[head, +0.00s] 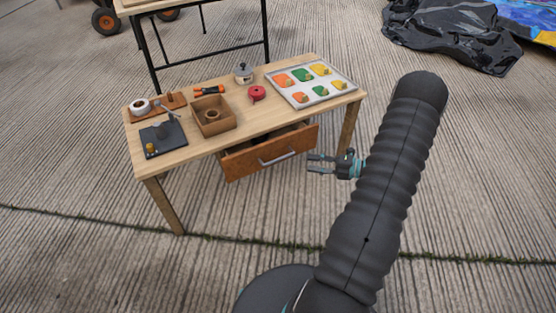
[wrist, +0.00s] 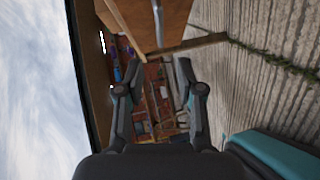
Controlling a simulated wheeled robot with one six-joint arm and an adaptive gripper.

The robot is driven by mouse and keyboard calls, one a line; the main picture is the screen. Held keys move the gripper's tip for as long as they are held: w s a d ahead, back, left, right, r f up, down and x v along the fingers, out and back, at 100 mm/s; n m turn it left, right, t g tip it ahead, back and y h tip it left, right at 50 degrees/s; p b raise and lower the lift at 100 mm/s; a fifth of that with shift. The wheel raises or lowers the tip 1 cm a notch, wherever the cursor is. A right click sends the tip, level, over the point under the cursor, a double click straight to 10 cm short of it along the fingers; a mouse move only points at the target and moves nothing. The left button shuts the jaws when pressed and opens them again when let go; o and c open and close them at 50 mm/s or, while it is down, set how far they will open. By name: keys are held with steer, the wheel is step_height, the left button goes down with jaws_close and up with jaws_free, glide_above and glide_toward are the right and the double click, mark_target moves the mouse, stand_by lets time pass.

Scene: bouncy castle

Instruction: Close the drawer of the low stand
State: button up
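The low stand (head: 187,160) is a light wooden table with a drawer under its top. The drawer (head: 245,163) has a brown front with a pale metal bar handle (head: 277,158), and it is pulled out, with its dark inside showing behind the front. In the wrist view the drawer front (wrist: 178,14) is at the top, its handle (wrist: 158,22) upright in the picture. My gripper (head: 312,163) is just right of the drawer front in the head view, fingers apart and empty. The wrist view shows both fingers spread (wrist: 159,68), apart from the drawer front.
A taller table (head: 155,72) stands behind. Concrete before the stand is clear.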

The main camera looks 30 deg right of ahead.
mark_target(278, 159)
steer(key=x, duration=1.3)
steer(key=shift+a, duration=0.15)
jaws_close()
